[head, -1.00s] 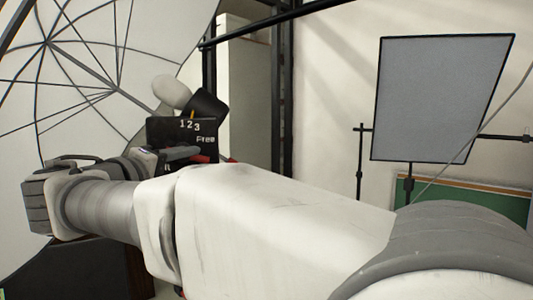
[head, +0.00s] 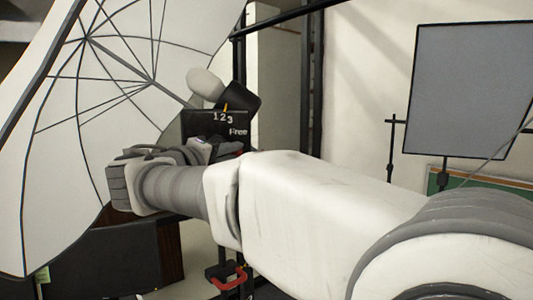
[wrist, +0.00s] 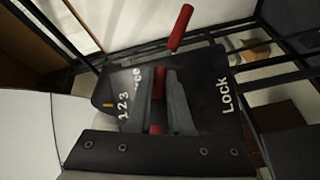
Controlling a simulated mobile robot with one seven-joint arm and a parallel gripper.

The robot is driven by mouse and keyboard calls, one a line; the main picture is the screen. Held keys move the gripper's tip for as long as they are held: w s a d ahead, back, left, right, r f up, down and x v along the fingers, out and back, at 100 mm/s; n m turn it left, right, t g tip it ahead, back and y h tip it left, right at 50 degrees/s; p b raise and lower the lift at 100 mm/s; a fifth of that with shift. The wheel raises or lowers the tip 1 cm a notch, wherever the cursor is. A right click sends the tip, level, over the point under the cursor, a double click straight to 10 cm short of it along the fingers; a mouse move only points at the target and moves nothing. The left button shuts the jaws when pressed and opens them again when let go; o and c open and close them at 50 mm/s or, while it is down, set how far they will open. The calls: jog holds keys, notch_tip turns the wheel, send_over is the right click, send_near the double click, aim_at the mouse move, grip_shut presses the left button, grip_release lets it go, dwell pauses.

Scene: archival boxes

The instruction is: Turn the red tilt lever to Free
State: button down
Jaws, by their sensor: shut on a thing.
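The black control head (head: 203,121), marked "1 2 3" and "Free", stands just beyond my gripper in the head view. In the wrist view its dark panel (wrist: 215,75) carries "1 2 3", "Free" and "Lock". My gripper (wrist: 158,112) is in front of the panel, its two grey fingers shut on the red tilt lever (wrist: 157,88), seen as a red strip between them. A red bar (wrist: 180,28) sticks out past the panel's top edge; I cannot tell whether it is the same piece. The lever's pivot is hidden by the fingers. My wrist hides most of the gripper in the head view.
A white umbrella (head: 60,150) stands close on the left. A grey panel on a stand (head: 470,90) is at right. Black posts and rails (head: 311,90) stand behind. A red handle (head: 227,278) shows low, below my arm.

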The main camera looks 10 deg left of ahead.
jog(key=n+t+b, duration=0.1)
jog(key=b, duration=0.1)
jog(key=r+n+t+b, duration=0.1)
jog(key=n+b, duration=0.1)
jog(key=b, duration=0.1)
jog(key=shift+d, duration=0.1)
dwell(0.3)
jog(key=c, duration=0.8)
grip_release()
jog(key=shift+c, duration=0.2)
